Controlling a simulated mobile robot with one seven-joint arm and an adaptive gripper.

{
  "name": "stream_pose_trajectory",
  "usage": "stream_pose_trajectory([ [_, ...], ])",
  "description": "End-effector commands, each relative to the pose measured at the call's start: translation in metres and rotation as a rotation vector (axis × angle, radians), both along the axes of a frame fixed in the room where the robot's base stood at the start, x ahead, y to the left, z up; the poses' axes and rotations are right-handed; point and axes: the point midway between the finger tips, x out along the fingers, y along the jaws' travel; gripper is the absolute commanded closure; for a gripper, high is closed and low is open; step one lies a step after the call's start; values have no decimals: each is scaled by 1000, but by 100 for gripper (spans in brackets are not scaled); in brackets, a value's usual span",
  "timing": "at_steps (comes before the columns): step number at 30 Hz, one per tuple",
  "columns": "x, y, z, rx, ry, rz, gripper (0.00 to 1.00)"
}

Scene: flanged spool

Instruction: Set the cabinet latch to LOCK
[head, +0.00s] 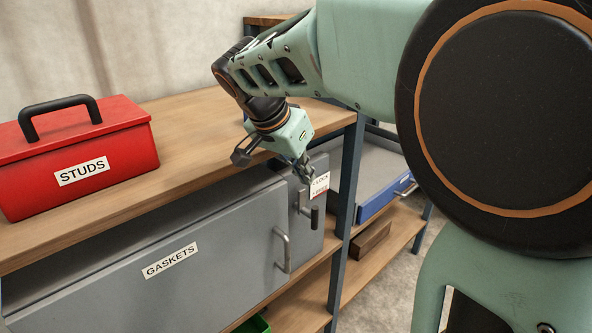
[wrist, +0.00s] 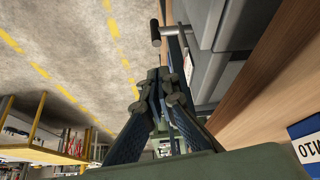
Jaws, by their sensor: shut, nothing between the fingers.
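The grey cabinet (head: 215,255) marked GASKETS has a latch (head: 314,216) with a black grip near its right end. The latch's grip hangs just below a small white label (head: 319,186). The label's upper line seems to read LOCK; its lower red line is too small to read. My gripper (head: 304,178) is shut and empty, just above the latch and in front of the label's left edge. Whether it touches the latch cannot be told. In the wrist view the shut fingertips (wrist: 163,88) are in the middle, with a dark bar and knob (wrist: 156,33), probably the latch, beyond them.
A red STUDS toolbox (head: 80,160) stands on the wooden top (head: 190,135) at left. A cabinet pull handle (head: 283,250) is left of the latch. A dark blue shelf post (head: 346,190) and a blue drawer (head: 385,198) are close on the right.

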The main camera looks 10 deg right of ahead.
Motion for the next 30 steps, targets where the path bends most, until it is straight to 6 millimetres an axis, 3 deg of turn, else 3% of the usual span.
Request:
stream_pose_trajectory([
  [10, 3, -4, -8, -1, 3, 1, 100],
  [22, 26, -30, -67, -1, 3, 1, 100],
  [30, 35, -37, -85, 0, 0, 1, 100],
])
